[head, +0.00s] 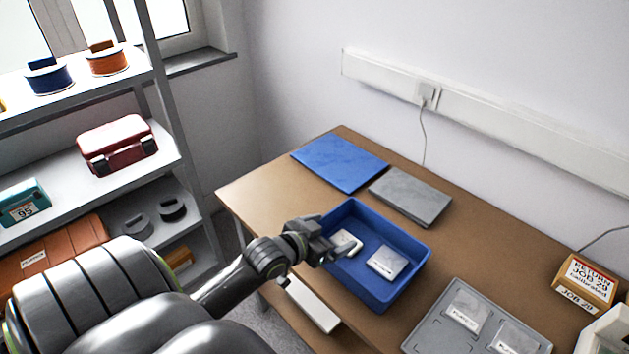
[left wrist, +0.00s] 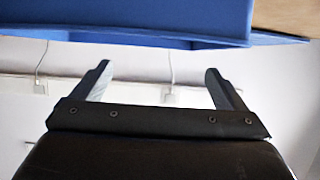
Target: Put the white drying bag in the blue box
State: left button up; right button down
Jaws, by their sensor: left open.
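The blue box (head: 408,283) stands open on the brown table; its blue wall fills the top of the left wrist view (left wrist: 130,18). Inside lie a flat white packet with a dark label (head: 387,262) and a pale, rounded white piece (head: 346,240), partly hidden by my gripper. I cannot tell for certain which is the drying bag. My left gripper (head: 340,248) is over the box's left side, close to the pale piece. In the left wrist view its fingers (left wrist: 158,82) are apart with nothing between them. My right gripper is not in view.
A grey tray (head: 424,332) with two labelled clear-white packets is at front right. A "RETURN JOB 29" carton (head: 585,282) sits at far right. A blue mat (head: 340,163) and grey slab (head: 410,196) lie behind the box. Shelves (head: 60,170) stand left.

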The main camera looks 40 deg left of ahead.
pick_arm(q)
jog(key=v, duration=0.5)
jog(key=shift+s+r, duration=0.15)
jog(key=shift+s, duration=0.2)
